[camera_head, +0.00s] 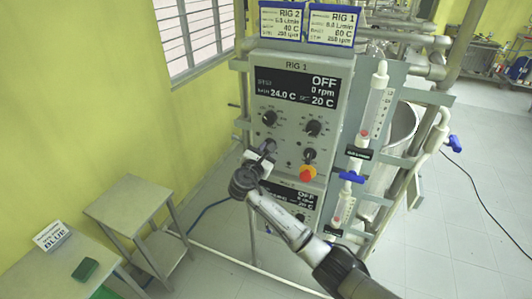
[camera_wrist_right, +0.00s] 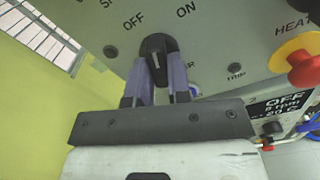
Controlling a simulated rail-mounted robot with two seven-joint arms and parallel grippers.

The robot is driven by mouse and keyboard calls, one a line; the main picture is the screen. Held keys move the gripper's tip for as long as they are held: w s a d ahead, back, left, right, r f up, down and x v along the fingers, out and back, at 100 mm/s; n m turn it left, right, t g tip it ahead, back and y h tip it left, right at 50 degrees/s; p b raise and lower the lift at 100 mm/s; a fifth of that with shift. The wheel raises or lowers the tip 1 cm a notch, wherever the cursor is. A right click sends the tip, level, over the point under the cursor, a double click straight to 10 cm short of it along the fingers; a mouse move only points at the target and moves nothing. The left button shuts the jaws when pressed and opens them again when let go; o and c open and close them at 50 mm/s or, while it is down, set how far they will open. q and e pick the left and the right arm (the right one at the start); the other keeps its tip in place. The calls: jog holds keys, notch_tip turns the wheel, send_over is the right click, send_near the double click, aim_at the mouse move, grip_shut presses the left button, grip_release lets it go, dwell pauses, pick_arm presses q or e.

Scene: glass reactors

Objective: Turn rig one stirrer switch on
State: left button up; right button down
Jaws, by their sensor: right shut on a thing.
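The rig one panel (camera_head: 290,120) carries a display (camera_head: 305,88) that reads OFF, 0 rpm and 24.0 C. In the right wrist view the black stirrer switch knob (camera_wrist_right: 158,44) sits below the OFF and ON labels. My right gripper (camera_wrist_right: 160,76) is shut on this knob, one purple finger on each side. A white mark shows on the knob's near end; I cannot tell exactly which label it is set to. In the head view my right gripper (camera_head: 263,152) is at the panel's lower left and partly hides the switch. My left gripper is not in view.
A red emergency button (camera_head: 307,173) with a yellow base is right of the switch. A second panel display (camera_head: 292,195) is below. A flow tube with a blue valve (camera_head: 351,177) stands to the right. Small tables (camera_head: 130,205) stand at the left.

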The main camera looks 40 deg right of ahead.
jog(key=shift+m+b, duration=2.35)
jog(key=shift+m, duration=1.65)
jog(key=c, duration=1.1)
grip_release()
jog(key=shift+o, duration=0.2)
jog(key=b+v, duration=0.2)
jog(key=v, duration=1.1)
jog(key=shift+a, duration=0.4)
